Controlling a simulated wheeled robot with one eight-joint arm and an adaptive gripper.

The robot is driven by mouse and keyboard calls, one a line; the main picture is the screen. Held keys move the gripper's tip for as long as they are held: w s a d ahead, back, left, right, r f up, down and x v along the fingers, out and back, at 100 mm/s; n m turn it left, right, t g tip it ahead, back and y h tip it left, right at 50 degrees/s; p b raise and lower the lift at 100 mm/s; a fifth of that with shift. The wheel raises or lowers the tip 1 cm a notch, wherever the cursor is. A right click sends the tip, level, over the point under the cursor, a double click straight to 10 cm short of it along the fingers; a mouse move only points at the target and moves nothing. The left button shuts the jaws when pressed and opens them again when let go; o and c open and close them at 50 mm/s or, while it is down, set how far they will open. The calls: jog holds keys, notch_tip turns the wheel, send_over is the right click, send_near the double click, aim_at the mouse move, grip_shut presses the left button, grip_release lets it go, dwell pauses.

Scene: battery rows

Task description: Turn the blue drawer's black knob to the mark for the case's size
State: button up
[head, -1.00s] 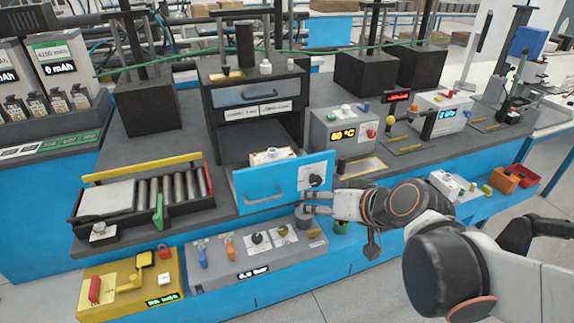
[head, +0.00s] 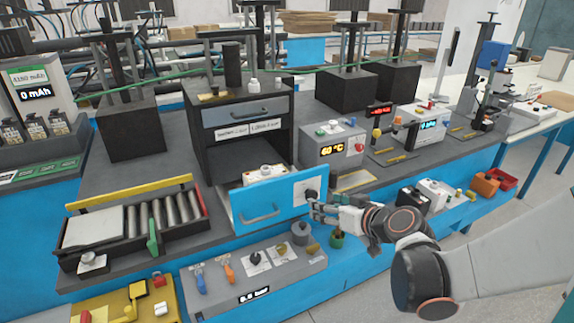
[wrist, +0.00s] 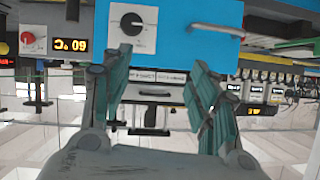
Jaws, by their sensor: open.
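The blue drawer (head: 262,214) stands pulled out under the dark cabinet, with a curved handle on its front. Its black knob (wrist: 131,23) sits on a white plate (wrist: 146,40) with small marks; in the head view the knob (head: 310,195) is partly hidden by my fingers. A light line shows on the knob, but I cannot read the marks. My gripper (head: 316,209) is open in front of the drawer's right end. In the wrist view, turned upside down, my gripper (wrist: 157,70) has its fingers apart, with nothing between them and the knob beyond the left fingertip. Contact is not visible.
A white block (head: 265,173) sits in the drawer. The cabinet carries a white label (head: 248,129), too small to read. A grey panel (head: 245,272) with valves and knobs lies below the drawer. A 60 °C box (head: 332,146) stands to the right.

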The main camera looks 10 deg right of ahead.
aim_at(313, 196)
jog(key=w+d+f, duration=0.3)
jog(key=d, duration=0.1)
jog(key=shift+n+t+h, duration=0.3)
jog(key=shift+n, duration=0.1)
jog(key=b+x, duration=0.5)
jog(key=x, duration=0.8)
jog(key=shift+w+a+f, duration=0.1)
jog(key=shift+f, duration=0.1)
jog(key=c, duration=1.1)
